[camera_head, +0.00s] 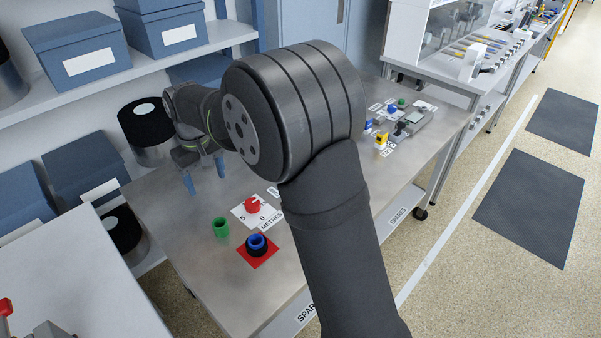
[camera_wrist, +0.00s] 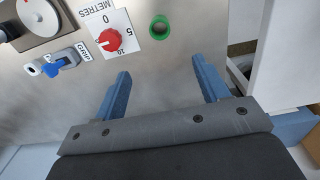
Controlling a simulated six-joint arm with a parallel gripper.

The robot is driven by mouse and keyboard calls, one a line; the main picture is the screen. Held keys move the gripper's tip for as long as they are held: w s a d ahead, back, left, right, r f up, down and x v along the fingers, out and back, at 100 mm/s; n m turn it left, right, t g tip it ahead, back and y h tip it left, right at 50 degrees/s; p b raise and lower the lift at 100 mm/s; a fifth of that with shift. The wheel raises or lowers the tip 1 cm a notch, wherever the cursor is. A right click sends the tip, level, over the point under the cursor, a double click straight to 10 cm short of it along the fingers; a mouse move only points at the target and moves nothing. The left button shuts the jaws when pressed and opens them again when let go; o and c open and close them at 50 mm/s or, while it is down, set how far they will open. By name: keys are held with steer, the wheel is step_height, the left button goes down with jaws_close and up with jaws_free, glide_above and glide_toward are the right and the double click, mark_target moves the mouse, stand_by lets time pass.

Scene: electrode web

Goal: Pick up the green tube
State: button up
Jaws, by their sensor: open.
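The green tube (camera_head: 221,227) stands upright on the metal table (camera_head: 172,215), with its open end facing up. It also shows in the wrist view (camera_wrist: 159,28), at the top, beyond my fingertips and roughly midway between them. My gripper (camera_head: 205,177) is above the back left part of the table, with its blue fingers pointing down. In the wrist view my gripper (camera_wrist: 163,80) has its two blue fingers wide apart, with only bare table between them. The gripper is apart from the tube.
A red knob (camera_head: 252,205) on a white METRES plate is close to the tube. A blue and black ring stack (camera_head: 257,244) stands on a red square. Shelves with blue boxes (camera_head: 78,48) are behind. A black roll (camera_head: 146,124) is by the gripper.

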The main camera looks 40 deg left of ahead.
steer(key=n, duration=0.3)
glide_above(219, 224)
steer(key=d, duration=0.2)
steer(key=f, duration=1.3)
steer(key=shift+s+a+f, duration=0.1)
steer(key=shift+s+f, duration=0.05)
steer(key=shift+s, duration=0.25)
steer(key=shift+w+a+f, duration=0.1)
steer(key=shift+f, duration=1.25)
steer(key=shift+w+a+f, duration=0.1)
steer(key=shift+f, duration=1.2)
steer(key=c, duration=1.1)
